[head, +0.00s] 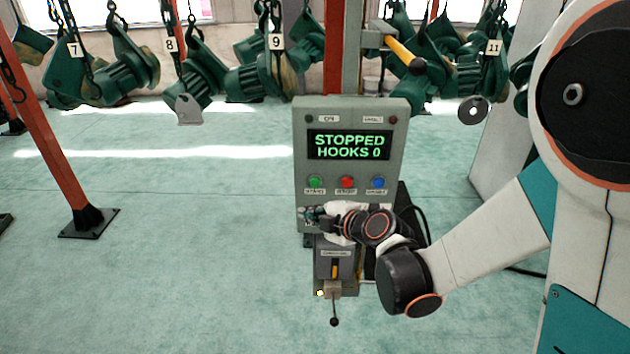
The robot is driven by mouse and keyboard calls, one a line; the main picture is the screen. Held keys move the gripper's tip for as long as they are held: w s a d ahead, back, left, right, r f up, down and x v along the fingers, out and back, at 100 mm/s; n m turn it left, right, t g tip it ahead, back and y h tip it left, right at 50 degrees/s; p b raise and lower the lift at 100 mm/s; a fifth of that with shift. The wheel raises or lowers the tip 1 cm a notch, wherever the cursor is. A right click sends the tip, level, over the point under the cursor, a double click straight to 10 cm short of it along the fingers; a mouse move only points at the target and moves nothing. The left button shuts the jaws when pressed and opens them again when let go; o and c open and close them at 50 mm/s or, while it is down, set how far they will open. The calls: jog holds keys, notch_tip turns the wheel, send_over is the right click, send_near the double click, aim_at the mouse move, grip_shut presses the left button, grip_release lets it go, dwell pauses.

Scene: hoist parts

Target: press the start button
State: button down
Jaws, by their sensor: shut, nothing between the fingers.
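The control panel (302,165) is a grey upright box with a display (349,145) that reads "STOPPED HOOKS 0" in green. Below the display are a green button (315,182), a red button (347,182) and a blue button (378,182), each over a small label too blurred to read surely. The green one is at the left. My gripper (312,214) is shut and empty in front of the panel's lower part, below the green button. I cannot tell whether its tip touches the panel.
A lower grey box with a yellow switch (334,270) and a black-knobbed lever (334,321) stands below the panel. Green motor-like parts (120,72) hang on chains behind. Red posts (52,130) stand on the green floor, which is clear at left.

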aim_at(315, 182)
jog(key=shift+w, duration=0.1)
jog(key=shift+w+d+p, duration=0.2)
jog(key=shift+w+p, duration=0.1)
jog(key=shift+w, duration=4.05)
jog(key=shift+w, duration=0.2)
jog(key=shift+w, duration=0.2)
